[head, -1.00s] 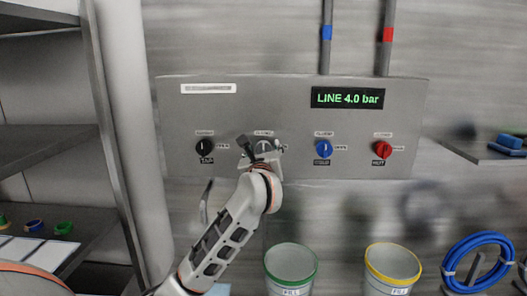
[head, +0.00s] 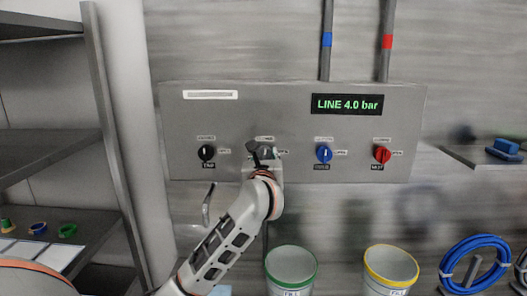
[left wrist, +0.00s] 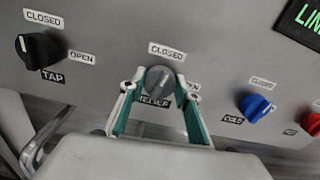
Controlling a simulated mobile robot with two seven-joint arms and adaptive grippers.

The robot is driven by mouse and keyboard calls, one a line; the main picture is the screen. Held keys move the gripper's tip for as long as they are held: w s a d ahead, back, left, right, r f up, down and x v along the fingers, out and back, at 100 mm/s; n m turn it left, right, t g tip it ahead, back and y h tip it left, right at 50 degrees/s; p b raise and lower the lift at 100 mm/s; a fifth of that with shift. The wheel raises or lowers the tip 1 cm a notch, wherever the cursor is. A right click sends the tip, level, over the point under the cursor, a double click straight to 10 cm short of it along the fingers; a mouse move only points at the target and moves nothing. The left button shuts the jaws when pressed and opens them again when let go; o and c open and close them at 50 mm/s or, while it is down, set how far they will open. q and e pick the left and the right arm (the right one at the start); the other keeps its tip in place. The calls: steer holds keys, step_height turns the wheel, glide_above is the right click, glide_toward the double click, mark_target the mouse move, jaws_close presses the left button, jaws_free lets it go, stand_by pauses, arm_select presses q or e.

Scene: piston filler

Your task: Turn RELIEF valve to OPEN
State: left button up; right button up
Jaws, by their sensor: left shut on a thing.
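The RELIEF valve is a round grey knob (left wrist: 158,80) on the grey panel, second from the left. In the left wrist view it sits between the two green-lined fingers of my left gripper (left wrist: 157,88), which is shut on it. The CLOSED label (left wrist: 167,51) is above the knob. The OPEN label to its right and the RELIEF label below are partly covered by the fingers. I cannot tell clearly where the knob's pointer aims. In the head view my left gripper (head: 264,155) hides most of the knob. My right gripper is not in view.
The black TAP knob (head: 206,153) is left of the gripper; the blue COLD knob (head: 324,154) and a red knob (head: 382,155) are to the right. A display (head: 347,104) reads LINE 4.0 bar. Green-rimmed (head: 292,268) and yellow-rimmed (head: 391,266) buckets stand below.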

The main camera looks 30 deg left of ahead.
arm_select(q)
steer(key=m+p, duration=0.5)
steer(key=p, duration=0.1)
steer(key=shift+r+m, duration=0.1)
steer(key=shift+m, duration=0.2)
steer(key=m+p, duration=0.1)
steer(key=m, duration=0.1)
steer(key=shift+m, duration=0.4)
steer(key=shift+f+m, duration=0.2)
steer(key=shift+m, duration=0.6)
steer(key=m, duration=0.5)
steer(key=shift+m, duration=0.3)
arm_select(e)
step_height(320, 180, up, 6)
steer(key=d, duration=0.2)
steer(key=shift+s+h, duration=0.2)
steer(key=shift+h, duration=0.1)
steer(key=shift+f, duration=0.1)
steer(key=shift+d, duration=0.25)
